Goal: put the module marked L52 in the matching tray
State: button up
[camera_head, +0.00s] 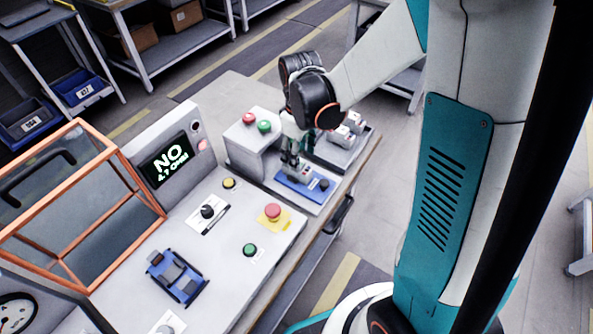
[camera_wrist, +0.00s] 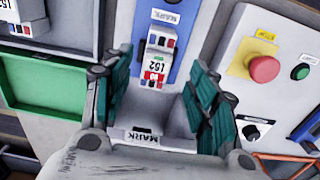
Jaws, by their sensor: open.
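The module marked L52 (camera_wrist: 156,66) is a small light-grey block with a red-and-white label. It sits on the blue fixture (camera_wrist: 174,38), which also shows in the head view (camera_head: 309,190). My gripper (camera_wrist: 160,72) is open, with its teal fingers on either side of the module; I cannot tell whether they touch it. In the head view my gripper (camera_head: 292,146) is over the fixture and mostly hides the module. Blue bins with number labels (camera_head: 80,92) (camera_head: 35,124) stand on the left shelf; their labels are too small to read surely. A green tray (camera_wrist: 50,88) lies left in the wrist view.
Other grey modules (camera_head: 349,130) sit in a grey tray beyond the fixture. A box with red and green buttons (camera_head: 252,140), a red emergency button (camera_head: 272,212) and an orange-framed case (camera_head: 75,215) stand on the bench. The screen (camera_head: 171,162) reads "NO 4.7 OHM".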

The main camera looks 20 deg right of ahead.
jog(key=f+b, duration=0.1)
jog(key=f, duration=0.2)
jog(key=f+b, duration=0.2)
jog(key=f, duration=0.1)
jog(key=shift+w+d+f, duration=0.1)
jog(key=shift+w+f, duration=0.1)
jog(key=shift+f, duration=0.05)
jog(key=shift+r, duration=0.1)
grip_shut()
notch_tip(320, 180, up, 20)
jog(key=p, duration=0.7)
